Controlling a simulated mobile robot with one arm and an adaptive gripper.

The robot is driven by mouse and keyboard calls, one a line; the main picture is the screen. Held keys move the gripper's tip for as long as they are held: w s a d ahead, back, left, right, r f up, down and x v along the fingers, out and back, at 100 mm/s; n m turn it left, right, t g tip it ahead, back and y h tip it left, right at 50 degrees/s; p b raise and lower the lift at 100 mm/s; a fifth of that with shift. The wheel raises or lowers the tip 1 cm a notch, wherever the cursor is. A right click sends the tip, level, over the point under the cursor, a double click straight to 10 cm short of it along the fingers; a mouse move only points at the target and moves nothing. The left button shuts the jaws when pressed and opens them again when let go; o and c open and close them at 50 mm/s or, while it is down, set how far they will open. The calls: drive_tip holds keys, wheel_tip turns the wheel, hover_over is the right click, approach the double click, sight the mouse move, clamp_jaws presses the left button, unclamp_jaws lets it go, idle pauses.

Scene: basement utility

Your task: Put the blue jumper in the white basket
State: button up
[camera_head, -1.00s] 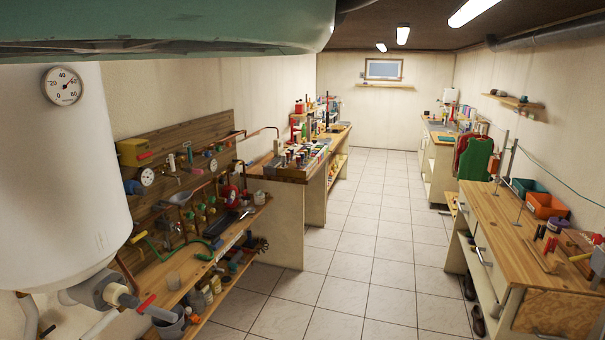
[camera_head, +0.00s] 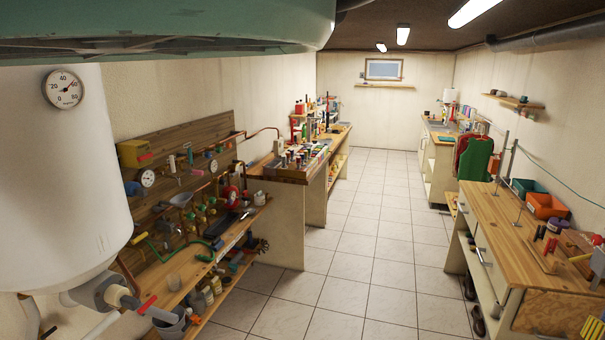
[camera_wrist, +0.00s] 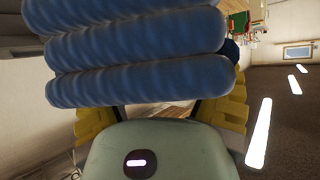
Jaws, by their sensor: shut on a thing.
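The blue jumper (camera_wrist: 140,50) fills the upper part of the wrist view as several thick, rounded folds. My gripper (camera_wrist: 162,108) is shut on it, with a yellow finger on each side below the folds. The jumper hides the fingertips and much of what lies beyond. Neither the jumper nor my gripper can be made out in the head view. I cannot make out a white basket in either view.
A white tank (camera_head: 65,190) stands close at left beside a pipe-and-tool bench (camera_head: 215,255). A cluttered table (camera_head: 290,180) follows. A wooden workbench (camera_head: 510,235) stands at right, near hanging red and green clothes (camera_head: 474,160). The tiled aisle (camera_head: 365,230) between is clear.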

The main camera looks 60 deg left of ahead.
wheel_tip(320, 180, up, 12)
drive_tip(key=p, duration=1)
drive_tip(key=shift+w, duration=0.15)
drive_tip(key=shift+f, duration=0.15)
